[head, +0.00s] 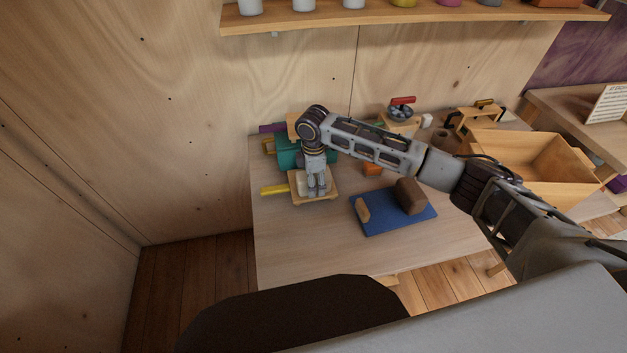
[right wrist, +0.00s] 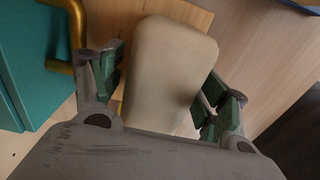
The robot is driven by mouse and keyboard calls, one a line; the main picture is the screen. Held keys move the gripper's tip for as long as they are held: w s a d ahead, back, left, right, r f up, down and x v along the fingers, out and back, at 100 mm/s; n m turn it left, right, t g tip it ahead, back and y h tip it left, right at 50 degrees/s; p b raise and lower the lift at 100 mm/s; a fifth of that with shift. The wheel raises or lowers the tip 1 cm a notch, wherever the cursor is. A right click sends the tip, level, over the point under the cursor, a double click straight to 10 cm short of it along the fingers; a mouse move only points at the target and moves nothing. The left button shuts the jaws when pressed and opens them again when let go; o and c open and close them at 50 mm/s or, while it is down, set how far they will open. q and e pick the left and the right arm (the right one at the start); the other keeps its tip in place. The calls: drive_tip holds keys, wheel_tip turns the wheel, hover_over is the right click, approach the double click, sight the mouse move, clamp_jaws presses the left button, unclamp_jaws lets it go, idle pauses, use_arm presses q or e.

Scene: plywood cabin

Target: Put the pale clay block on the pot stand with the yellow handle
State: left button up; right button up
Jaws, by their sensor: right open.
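The pot stand (head: 329,199) is a small light-wood tray on the table, with a yellow handle (head: 274,190) pointing left. The pale clay block (right wrist: 172,65) is a cream, rounded slab and lies on the wooden stand (right wrist: 194,14) in the right wrist view. In the head view it is mostly hidden behind my gripper. My right gripper (head: 317,192) points down over the stand. In the right wrist view its open fingers (right wrist: 162,82) stand on either side of the block, with no clear grip on it. My left gripper is not in view.
A teal box (head: 288,153) stands just behind the stand. A blue mat (head: 385,223) with a brown block (head: 410,196) and a tan piece (head: 362,209) lies to the right. An open wooden crate (head: 530,165) is further right. The table's front left is clear.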

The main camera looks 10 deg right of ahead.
wheel_tip(320, 180, up, 12)
drive_tip(key=shift+r, duration=0.1)
idle(0.6)
idle(0.8)
